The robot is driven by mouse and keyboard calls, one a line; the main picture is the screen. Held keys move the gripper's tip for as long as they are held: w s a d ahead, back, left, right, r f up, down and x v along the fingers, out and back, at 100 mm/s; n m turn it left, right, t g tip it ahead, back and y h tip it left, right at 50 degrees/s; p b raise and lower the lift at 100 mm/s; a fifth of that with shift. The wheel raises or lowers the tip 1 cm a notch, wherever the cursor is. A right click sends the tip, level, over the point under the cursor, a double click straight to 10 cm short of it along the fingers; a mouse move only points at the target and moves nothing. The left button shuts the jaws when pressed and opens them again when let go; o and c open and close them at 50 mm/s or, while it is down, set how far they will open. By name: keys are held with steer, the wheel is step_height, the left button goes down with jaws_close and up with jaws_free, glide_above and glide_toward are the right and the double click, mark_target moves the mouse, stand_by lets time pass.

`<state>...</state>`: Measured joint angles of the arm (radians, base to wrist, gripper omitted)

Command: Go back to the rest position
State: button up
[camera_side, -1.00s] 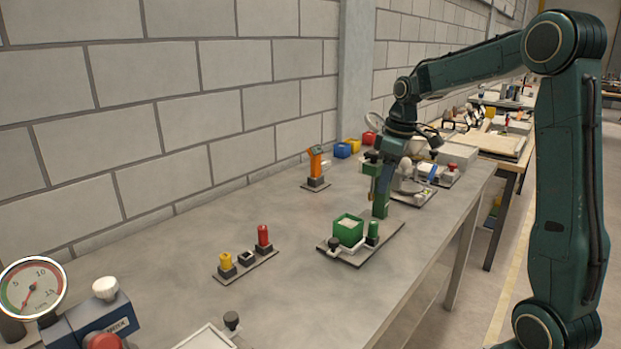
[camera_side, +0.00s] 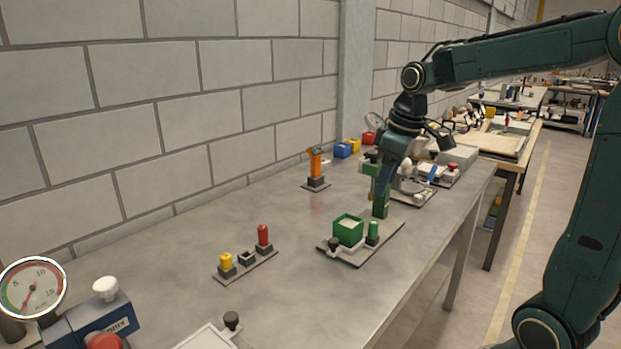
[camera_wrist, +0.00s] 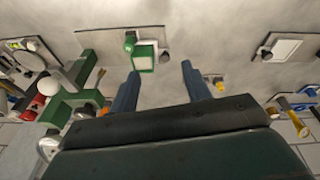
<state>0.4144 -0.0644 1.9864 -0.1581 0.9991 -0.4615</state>
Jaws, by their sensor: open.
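My gripper (camera_side: 383,182) is in the middle right of the side view, tilted over the bench. In the wrist view my gripper (camera_wrist: 160,68) has its two blue-grey fingers well apart, with nothing between them. The green square box (camera_side: 348,230) with pale filling sits on a dark plate below and left of my gripper in the side view. It also shows in the wrist view, just beyond the left fingertip (camera_wrist: 145,55).
An orange post device (camera_side: 316,167) stands near the wall. A plate with a yellow and a red peg (camera_side: 246,266) lies nearer the front. Blue, yellow and red bins (camera_side: 342,150) stand at the back. Bare bench (camera_side: 185,235) lies to the left.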

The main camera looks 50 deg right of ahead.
steer(key=s+a+m+t, duration=0.2)
steer(key=s+a+t, duration=0.1)
steer(key=s+a, duration=0.8)
steer(key=s+f, duration=0.1)
steer(key=s, duration=0.3)
steer(key=shift+s+a, duration=0.15)
steer(key=shift+a, duration=0.2)
